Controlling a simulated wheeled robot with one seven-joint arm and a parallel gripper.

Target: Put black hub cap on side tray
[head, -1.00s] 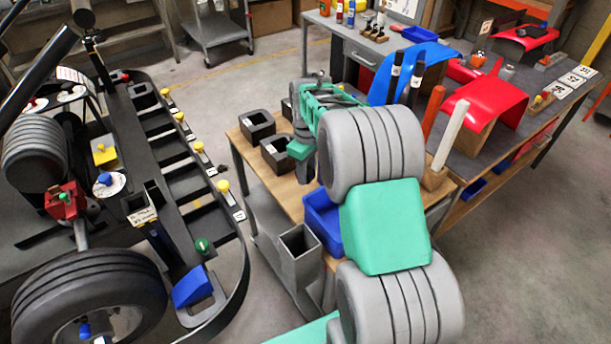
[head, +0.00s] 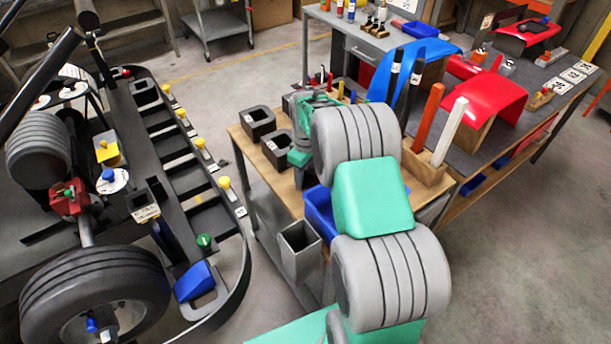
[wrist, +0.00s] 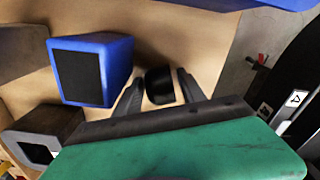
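In the wrist view a small black round piece (wrist: 160,84), which looks like the black hub cap, stands on the wooden bench top (wrist: 205,40). My gripper (wrist: 160,78) has its two fingers apart, one on each side of it, with narrow gaps showing. In the head view my gripper (head: 301,158) is low over the wooden bench (head: 243,142); its fingertips and the cap are hidden by my arm. I cannot tell which surface is the side tray; the black kart frame (head: 245,270) with its slotted side lies to the left.
A blue block with a dark face (wrist: 118,68) and a dark square holder (wrist: 65,122) are close by on the bench. Two black square holders (head: 257,122) (head: 277,150), a blue bin (head: 318,212) and a grey open box (head: 300,243) surround the arm. Clear floor separates bench and kart.

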